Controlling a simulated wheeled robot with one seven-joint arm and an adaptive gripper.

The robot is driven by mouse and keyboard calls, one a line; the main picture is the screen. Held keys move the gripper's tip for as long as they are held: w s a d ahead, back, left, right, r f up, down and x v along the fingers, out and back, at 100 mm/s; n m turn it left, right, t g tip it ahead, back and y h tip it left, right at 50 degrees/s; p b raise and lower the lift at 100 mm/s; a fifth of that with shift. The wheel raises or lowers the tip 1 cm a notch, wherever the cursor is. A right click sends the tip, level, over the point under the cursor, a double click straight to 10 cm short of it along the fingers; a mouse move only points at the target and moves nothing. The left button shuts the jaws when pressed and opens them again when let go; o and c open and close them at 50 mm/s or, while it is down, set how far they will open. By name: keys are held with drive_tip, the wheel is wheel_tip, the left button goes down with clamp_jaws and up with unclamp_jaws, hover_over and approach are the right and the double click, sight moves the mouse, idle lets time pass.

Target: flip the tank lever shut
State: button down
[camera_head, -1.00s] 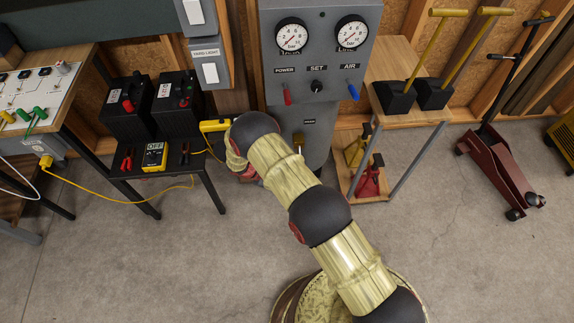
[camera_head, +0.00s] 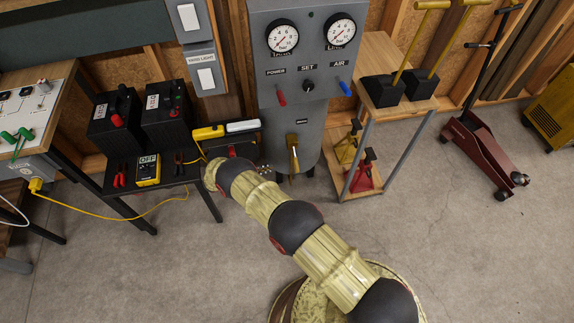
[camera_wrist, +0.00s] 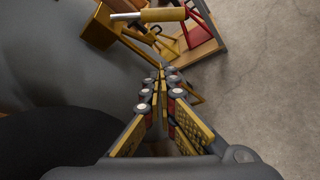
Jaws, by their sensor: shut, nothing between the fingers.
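A brass-yellow lever (camera_head: 293,157) sits low on the front of the grey tank (camera_head: 318,140), below a small label I cannot read. In the head view it points downward. In the wrist view a yellow handle (camera_wrist: 164,15) on a steel rod juts sideways from a brass-coloured part (camera_wrist: 99,27) beside the grey tank wall. My gripper (camera_wrist: 161,72) is shut and empty, its fingertips below that handle in the picture and apparently apart from it. In the head view my gripper is mostly hidden by my arm, left of the lever.
A red POWER lever (camera_head: 281,98) and a blue AIR lever (camera_head: 345,88) stick out above. A black side table (camera_head: 190,178) with a yellow meter (camera_head: 148,169) stands left. A wooden stand (camera_head: 385,118) with jack stands is at right. The floor in front is clear.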

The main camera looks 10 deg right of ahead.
sight(296, 160)
drive_tip(key=b+x, duration=0.3)
drive_tip(key=x, duration=0.7)
drive_tip(key=shift+s+d+r, duration=0.2)
drive_tip(key=shift+s+r, duration=0.45)
drive_tip(key=shift+r, duration=0.1)
drive_tip(key=shift+s+d+r, duration=0.2)
drive_tip(key=shift+s+r, duration=0.45)
drive_tip(key=shift+r, duration=0.1)
